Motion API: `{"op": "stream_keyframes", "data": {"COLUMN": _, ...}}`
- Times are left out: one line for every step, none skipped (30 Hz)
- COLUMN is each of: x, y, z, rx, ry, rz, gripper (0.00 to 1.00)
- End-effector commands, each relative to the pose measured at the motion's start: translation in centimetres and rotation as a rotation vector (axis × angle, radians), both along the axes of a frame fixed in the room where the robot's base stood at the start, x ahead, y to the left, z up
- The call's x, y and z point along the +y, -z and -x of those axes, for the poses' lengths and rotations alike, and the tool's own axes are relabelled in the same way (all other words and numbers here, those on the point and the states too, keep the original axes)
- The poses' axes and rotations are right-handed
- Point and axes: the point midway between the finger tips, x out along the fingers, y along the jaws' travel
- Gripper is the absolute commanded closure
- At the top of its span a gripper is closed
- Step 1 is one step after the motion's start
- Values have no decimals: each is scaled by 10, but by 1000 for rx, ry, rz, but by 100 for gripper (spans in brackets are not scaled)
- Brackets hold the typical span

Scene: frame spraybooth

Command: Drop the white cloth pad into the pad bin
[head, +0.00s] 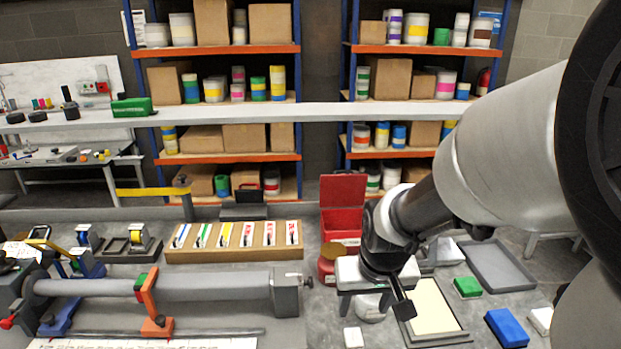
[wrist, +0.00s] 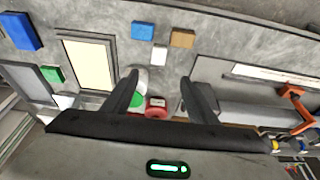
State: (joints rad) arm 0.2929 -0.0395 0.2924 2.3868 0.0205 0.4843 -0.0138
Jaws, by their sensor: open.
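A small white block (head: 353,337), which looks like the white cloth pad, lies on the grey bench at the front edge of the head view. It also shows in the wrist view (wrist: 159,55), beyond and roughly between my fingertips. My gripper (head: 403,308) is above the bench, to the right of the pad and apart from it. In the wrist view my gripper (wrist: 159,78) has its two fingers wide apart with nothing held. A red box with its lid raised (head: 342,222), probably the pad bin, stands at the back of the bench, partly hidden by a jar.
A red jar (head: 327,264) stands before the red box. A cream panel in a dark frame (head: 432,306) lies right of my gripper. Blue (head: 507,328) and green (head: 467,286) blocks lie farther right. A small blue block (wrist: 143,31) and brown block (wrist: 183,38) lie near the pad.

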Motion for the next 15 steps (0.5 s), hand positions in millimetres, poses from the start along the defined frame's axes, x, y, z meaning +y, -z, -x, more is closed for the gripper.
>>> {"op": "stream_keyframes", "data": {"x": 0, "y": 8, "z": -1, "rx": 6, "ry": -3, "rz": 0, "gripper": 47}}
{"op": "stream_keyframes", "data": {"x": 0, "y": 12, "z": -2, "rx": 6, "ry": -5, "rz": 1, "gripper": 47}}
{"op": "stream_keyframes", "data": {"x": 0, "y": 20, "z": -4, "rx": 9, "ry": -5, "rz": 0, "gripper": 47}}
{"op": "stream_keyframes", "data": {"x": 1, "y": 26, "z": -5, "rx": 9, "ry": -5, "rz": -2, "gripper": 47}}
{"op": "stream_keyframes", "data": {"x": 1, "y": 33, "z": -7, "rx": 11, "ry": -6, "rz": -1, "gripper": 47}}
{"op": "stream_keyframes", "data": {"x": 1, "y": 42, "z": -10, "rx": 11, "ry": -5, "rz": -2, "gripper": 47}}
{"op": "stream_keyframes", "data": {"x": 1, "y": 49, "z": -11, "rx": 12, "ry": -6, "rz": -1, "gripper": 47}}
{"op": "stream_keyframes", "data": {"x": 1, "y": 55, "z": -13, "rx": 11, "ry": -5, "rz": -3, "gripper": 47}}
{"op": "stream_keyframes", "data": {"x": 1, "y": 64, "z": -16, "rx": 12, "ry": -6, "rz": -1, "gripper": 47}}
{"op": "stream_keyframes", "data": {"x": 1, "y": 71, "z": -18, "rx": 12, "ry": -4, "rz": -2, "gripper": 47}}
{"op": "stream_keyframes", "data": {"x": 1, "y": 77, "z": -20, "rx": 12, "ry": -5, "rz": -2, "gripper": 47}}
{"op": "stream_keyframes", "data": {"x": 1, "y": 85, "z": -22, "rx": 12, "ry": -6, "rz": -2, "gripper": 47}}
{"op": "stream_keyframes", "data": {"x": 1, "y": 91, "z": -24, "rx": 11, "ry": -5, "rz": -2, "gripper": 47}}
{"op": "stream_keyframes", "data": {"x": 1, "y": 96, "z": -26, "rx": 12, "ry": -5, "rz": -2, "gripper": 47}}
{"op": "stream_keyframes", "data": {"x": 1, "y": 102, "z": -28, "rx": 10, "ry": -5, "rz": -2, "gripper": 47}}
